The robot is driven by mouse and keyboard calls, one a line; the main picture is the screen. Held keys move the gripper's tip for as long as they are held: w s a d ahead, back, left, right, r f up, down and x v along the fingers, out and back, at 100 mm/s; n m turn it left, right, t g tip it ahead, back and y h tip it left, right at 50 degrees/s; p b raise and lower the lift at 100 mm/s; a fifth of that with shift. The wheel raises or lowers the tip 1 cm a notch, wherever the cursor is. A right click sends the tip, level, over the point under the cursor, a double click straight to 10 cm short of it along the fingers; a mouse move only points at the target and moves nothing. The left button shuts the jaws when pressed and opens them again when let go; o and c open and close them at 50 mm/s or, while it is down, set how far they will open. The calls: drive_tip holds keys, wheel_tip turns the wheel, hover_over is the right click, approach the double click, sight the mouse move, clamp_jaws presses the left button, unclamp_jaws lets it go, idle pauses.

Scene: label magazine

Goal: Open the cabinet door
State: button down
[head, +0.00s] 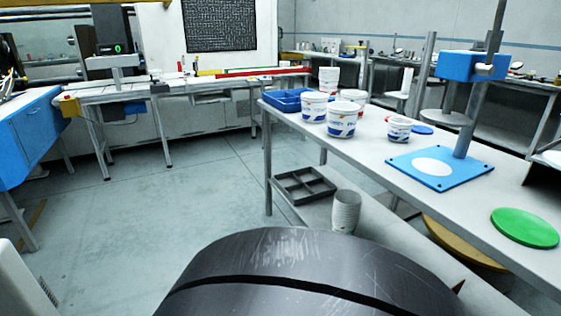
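A blue cabinet (38,136) stands at the left edge, partly cut off by the frame. Its near face shows a panel that looks like a door, and it seems shut. I cannot tell for sure that this is the cabinet of the task. Low grey-white panels (195,118) run along the back under the long bench; whether they are doors is unclear. My gripper is not in view. A large dark rounded part, likely my own arm, fills the bottom middle.
A long table (380,151) on the right carries white tubs (341,119), a blue tray (287,101), a blue press stand (439,167) and a green disc (525,228). Its lower shelf holds a dark divided tray (304,186) and stacked cups (345,211). The floor (170,200) at centre-left is clear.

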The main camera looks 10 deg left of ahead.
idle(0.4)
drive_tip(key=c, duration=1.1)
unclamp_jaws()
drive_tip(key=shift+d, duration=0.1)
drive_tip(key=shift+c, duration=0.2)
